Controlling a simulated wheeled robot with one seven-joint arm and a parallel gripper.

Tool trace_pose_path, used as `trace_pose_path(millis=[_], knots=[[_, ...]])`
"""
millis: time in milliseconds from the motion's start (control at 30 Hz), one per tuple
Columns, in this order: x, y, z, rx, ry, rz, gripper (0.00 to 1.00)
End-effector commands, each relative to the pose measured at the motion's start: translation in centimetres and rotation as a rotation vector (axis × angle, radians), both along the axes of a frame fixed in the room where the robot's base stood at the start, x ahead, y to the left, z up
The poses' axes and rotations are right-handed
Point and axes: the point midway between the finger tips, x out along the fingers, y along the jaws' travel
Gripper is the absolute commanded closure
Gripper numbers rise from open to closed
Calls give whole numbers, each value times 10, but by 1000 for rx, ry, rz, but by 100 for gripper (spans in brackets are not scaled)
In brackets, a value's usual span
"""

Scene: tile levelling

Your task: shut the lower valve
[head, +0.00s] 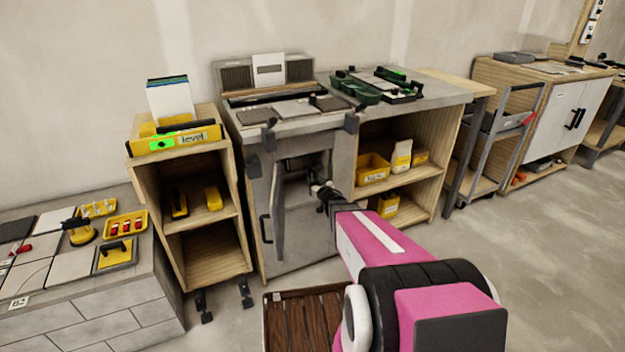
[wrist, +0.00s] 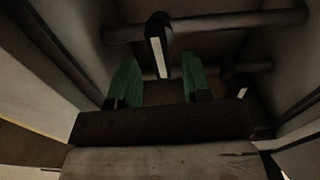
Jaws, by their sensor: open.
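The open grey cabinet (head: 322,143) holds pipework; in the head view my arm reaches in and hides much of it. My gripper (head: 318,188) is at the cabinet opening. In the wrist view my gripper (wrist: 160,82) is open, its two green fingers apart. A dark valve lever with a white stripe (wrist: 157,45) hangs from a thick pipe (wrist: 235,22); its free end shows between the fingers, contact unclear. A second dark lever (wrist: 230,80) with a pale stripe is on a thinner pipe (wrist: 252,67), right of the fingers. I cannot tell which is the lower valve.
The cabinet door (head: 278,208) stands open left of my gripper. Cabinet walls close in on both sides in the wrist view. A shelf with yellow bins (head: 372,168) is to the right, a wooden rack (head: 215,262) to the left. A slatted wooden platform (head: 302,318) is below my arm.

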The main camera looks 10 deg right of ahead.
Motion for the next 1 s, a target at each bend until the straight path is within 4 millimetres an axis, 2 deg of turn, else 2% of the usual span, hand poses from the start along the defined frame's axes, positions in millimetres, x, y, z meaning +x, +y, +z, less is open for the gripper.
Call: trace_pose_path(millis=[33, 200, 400, 833, 1000], knots=[[-13, -2, 1, 0, 1, -1, 55], [-45, -11, 2, 0, 1, -1, 55], [-71, -18, 1, -1, 0, 0, 55], [-74, -20, 1, -2, 3, -4, 55], [-75, -27, 1, -21, 72, -73, 55]])
